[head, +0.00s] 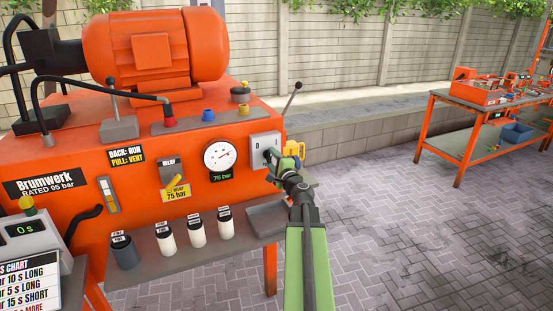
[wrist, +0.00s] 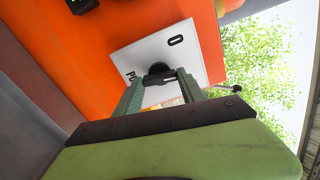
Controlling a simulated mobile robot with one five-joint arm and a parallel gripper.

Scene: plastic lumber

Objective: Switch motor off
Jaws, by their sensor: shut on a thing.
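The motor (head: 150,48) is a large orange cylinder on top of the orange machine. A pale switch plate (head: 262,141) is on the machine's front face, near its right end. In the wrist view the plate (wrist: 140,52) carries an "O" mark and part of another label. A black switch knob (wrist: 158,68) stands out from the plate. My gripper (head: 273,158) reaches it from the lower right, and the wrist view shows its two green fingers (wrist: 160,78) shut on either side of the knob. The fingers hide part of the knob and the plate's lower area.
A round gauge (head: 220,156) with a green "75 bar" readout is left of the plate. A yellow part (head: 294,150) sticks out just right of it. Several canisters (head: 166,239) stand on the shelf below. An orange workbench (head: 490,103) is at far right; paving between is clear.

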